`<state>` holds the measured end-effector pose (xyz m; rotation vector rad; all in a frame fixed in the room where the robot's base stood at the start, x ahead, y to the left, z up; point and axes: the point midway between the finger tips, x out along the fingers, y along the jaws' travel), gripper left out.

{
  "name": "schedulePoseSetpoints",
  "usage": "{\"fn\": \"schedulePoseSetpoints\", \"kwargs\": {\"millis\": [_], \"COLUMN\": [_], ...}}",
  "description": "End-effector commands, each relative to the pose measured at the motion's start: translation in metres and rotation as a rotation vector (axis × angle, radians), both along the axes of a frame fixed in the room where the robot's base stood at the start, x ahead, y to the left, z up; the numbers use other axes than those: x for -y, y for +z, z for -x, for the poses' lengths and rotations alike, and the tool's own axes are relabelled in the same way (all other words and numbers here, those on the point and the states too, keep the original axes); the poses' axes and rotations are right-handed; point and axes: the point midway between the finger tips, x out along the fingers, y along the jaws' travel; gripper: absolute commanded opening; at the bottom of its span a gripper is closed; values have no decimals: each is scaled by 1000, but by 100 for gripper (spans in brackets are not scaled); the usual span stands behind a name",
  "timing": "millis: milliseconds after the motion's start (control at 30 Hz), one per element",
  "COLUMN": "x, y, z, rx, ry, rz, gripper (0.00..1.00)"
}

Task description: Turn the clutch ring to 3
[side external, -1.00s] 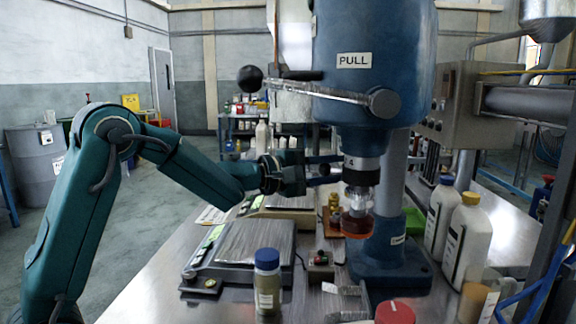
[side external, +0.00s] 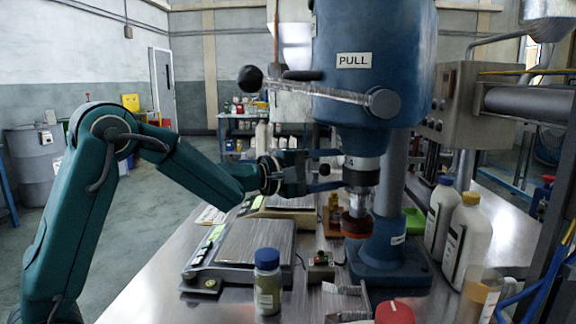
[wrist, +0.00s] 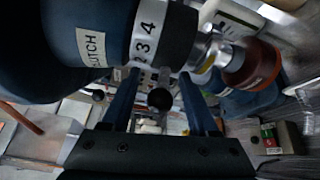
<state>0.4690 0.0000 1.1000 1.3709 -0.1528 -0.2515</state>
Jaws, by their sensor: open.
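The clutch ring (wrist: 161,38) is a white band with black numbers 2, 3 and 4, below a blue housing labelled CLUTCH (wrist: 91,47) in the wrist view. In the side view the ring (side external: 362,164) sits under the blue machine head (side external: 375,70); its number is too small to read surely. My gripper (wrist: 157,88) is open, with its two dark blue fingers pointing at the ring from the left in the side view (side external: 334,170). The fingers look empty. I cannot tell whether the tips touch the ring. Which number meets the index mark is unclear.
A lever with a black knob (side external: 250,78) crosses above my gripper. A scale (side external: 240,262), a blue-capped bottle (side external: 267,280) and white bottles (side external: 466,240) stand on the metal bench.

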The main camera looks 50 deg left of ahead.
Motion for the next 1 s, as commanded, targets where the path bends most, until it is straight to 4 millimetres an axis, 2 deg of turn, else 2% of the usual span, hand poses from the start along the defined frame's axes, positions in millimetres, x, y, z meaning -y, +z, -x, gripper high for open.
{"fn": "schedulePoseSetpoints", "kwargs": {"millis": [433, 800, 867, 900, 967, 1000], "x": [-12, -14, -14, -16, -22, -29], "y": [2, 2, 2, 2, 3, 3], "z": [42, 48, 48, 48, 49, 49], "rx": [1, 0, 0, 0, 1, 2], "ry": [2, 1, 1, 3, 11, 20], "rz": [-1, 0, 0, 0, 0, -2], "gripper": [60, 60, 41, 26, 3, 0]}}
